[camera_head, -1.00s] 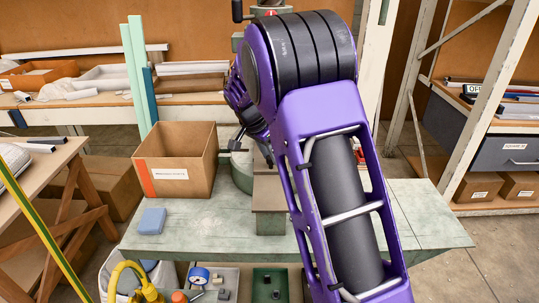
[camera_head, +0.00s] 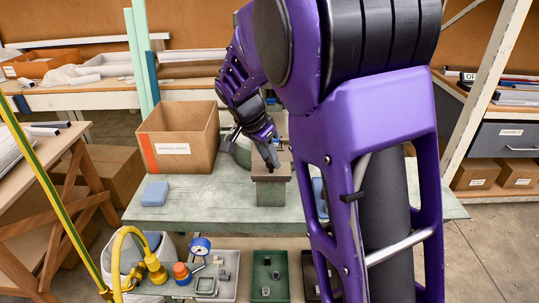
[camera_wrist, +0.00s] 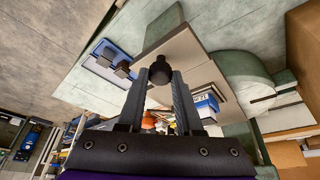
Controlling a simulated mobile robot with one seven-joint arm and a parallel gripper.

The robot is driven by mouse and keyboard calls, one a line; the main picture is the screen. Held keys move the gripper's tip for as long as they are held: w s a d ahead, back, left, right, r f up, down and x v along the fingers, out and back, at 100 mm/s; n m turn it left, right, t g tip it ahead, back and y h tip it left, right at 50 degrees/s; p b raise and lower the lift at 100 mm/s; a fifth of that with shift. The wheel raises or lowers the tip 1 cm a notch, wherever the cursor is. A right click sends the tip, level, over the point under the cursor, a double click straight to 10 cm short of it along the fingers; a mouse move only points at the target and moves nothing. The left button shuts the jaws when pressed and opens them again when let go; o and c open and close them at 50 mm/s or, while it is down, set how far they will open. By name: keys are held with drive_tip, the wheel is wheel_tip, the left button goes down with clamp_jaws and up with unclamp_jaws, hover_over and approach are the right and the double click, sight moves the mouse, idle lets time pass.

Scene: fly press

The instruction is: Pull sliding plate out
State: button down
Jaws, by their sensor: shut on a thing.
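The sliding plate (camera_wrist: 187,50) is a flat grey-beige plate with a dark round knob (camera_wrist: 160,69) at its near edge in the wrist view. My gripper (camera_wrist: 161,78) has its two fingers closed around the knob. In the head view my gripper (camera_head: 273,160) points down at the top of the grey-green press base (camera_head: 271,192), where the plate's brownish top (camera_head: 268,172) shows. My arm hides much of the press in the head view. I cannot tell exactly how far the plate stands out of its guide.
An open cardboard box (camera_head: 181,161) and a blue block (camera_head: 154,193) lie on the green bench (camera_head: 200,203) to the left. Trays with small parts (camera_head: 268,278) and a yellow-hosed air fitting (camera_head: 153,268) are in front. The bench between box and press is partly clear.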

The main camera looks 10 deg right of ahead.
drive_tip(key=shift+s+a+b, duration=0.15)
drive_tip(key=shift+s+b, duration=0.05)
drive_tip(key=shift+s, duration=0.5)
drive_tip(key=shift+s+a+b, duration=0.15)
drive_tip(key=shift+s, duration=0.55)
drive_tip(key=c, duration=0.6)
unclamp_jaws()
drive_tip(key=shift+o, duration=0.2)
drive_tip(key=p+v, duration=0.2)
drive_tip(key=v, duration=1.5)
drive_tip(key=shift+s+r+p, duration=0.15)
drive_tip(key=shift+r+p, duration=0.05)
drive_tip(key=shift+p, duration=0.2)
drive_tip(key=shift+a, duration=0.15)
